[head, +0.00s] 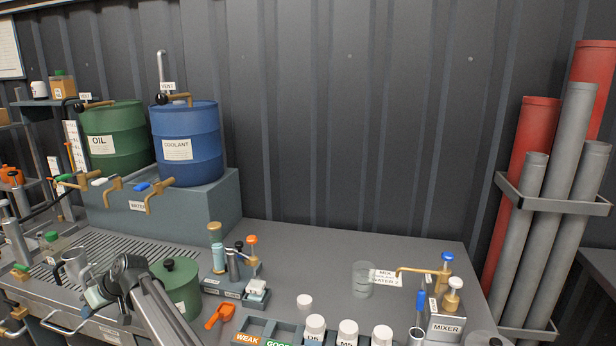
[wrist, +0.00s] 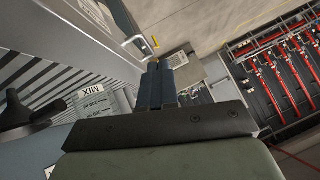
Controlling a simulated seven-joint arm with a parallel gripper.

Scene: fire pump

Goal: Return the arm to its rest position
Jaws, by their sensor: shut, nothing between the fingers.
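My arm (head: 148,296) rises from the bottom edge of the head view, over the left part of the bench beside the green lidded pot (head: 178,288). Its hand end is small there and partly turned away. In the wrist view my gripper (wrist: 160,68) has its two blue fingers side by side with no gap showing. Nothing is held between them. The fingers point past the front edge of a grey panel, towards the floor.
The blue coolant drum (head: 187,142) and green oil drum (head: 115,140) stand on a block behind. The mixer (head: 445,322) is at the right. White-lidded jars (head: 348,332) line the front. The back middle of the bench is clear. Red racking (wrist: 275,75) shows right in the wrist view.

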